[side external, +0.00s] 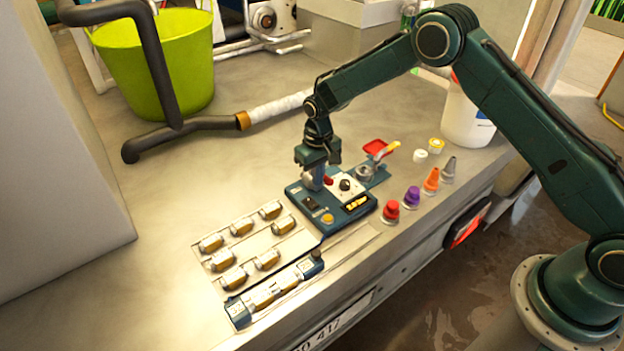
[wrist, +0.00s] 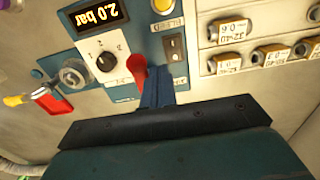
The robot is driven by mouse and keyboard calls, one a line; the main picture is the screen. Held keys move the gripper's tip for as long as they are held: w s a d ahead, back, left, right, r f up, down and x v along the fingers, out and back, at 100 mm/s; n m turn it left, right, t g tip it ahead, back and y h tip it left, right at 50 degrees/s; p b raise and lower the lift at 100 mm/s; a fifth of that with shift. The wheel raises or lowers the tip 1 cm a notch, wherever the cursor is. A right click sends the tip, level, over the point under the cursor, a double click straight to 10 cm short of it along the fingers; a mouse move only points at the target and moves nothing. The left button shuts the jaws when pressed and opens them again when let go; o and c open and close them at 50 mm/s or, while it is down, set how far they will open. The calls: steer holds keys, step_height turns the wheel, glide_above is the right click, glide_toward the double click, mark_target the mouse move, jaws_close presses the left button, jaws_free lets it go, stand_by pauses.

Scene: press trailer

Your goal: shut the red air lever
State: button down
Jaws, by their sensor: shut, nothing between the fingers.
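The red air lever (wrist: 137,70) is on the blue control panel (wrist: 178,88), beside a white plate with a black knob (wrist: 107,62). In the wrist view it stands just left of my gripper's fingertips (wrist: 157,86). I cannot tell whether they touch. In the side view my gripper (side external: 316,184) points down over the panel's back left part, with the red lever (side external: 328,181) just to its right. The fingers are shut with nothing between them. The lever's base is partly hidden by the fingers in the side view. The panel display (wrist: 88,14) reads 2.0 bar.
A rocker switch (wrist: 173,47) and a yellow button (wrist: 163,5) sit near the lever. Coloured nozzles (side external: 412,196) stand to the right, and brass-coloured fittings (side external: 211,244) sit front left.

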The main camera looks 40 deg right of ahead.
steer(key=shift+s+d, duration=0.25)
steer(key=shift+d, duration=1.1)
steer(key=shift+w+d, duration=0.2)
steer(key=shift+d, duration=0.85)
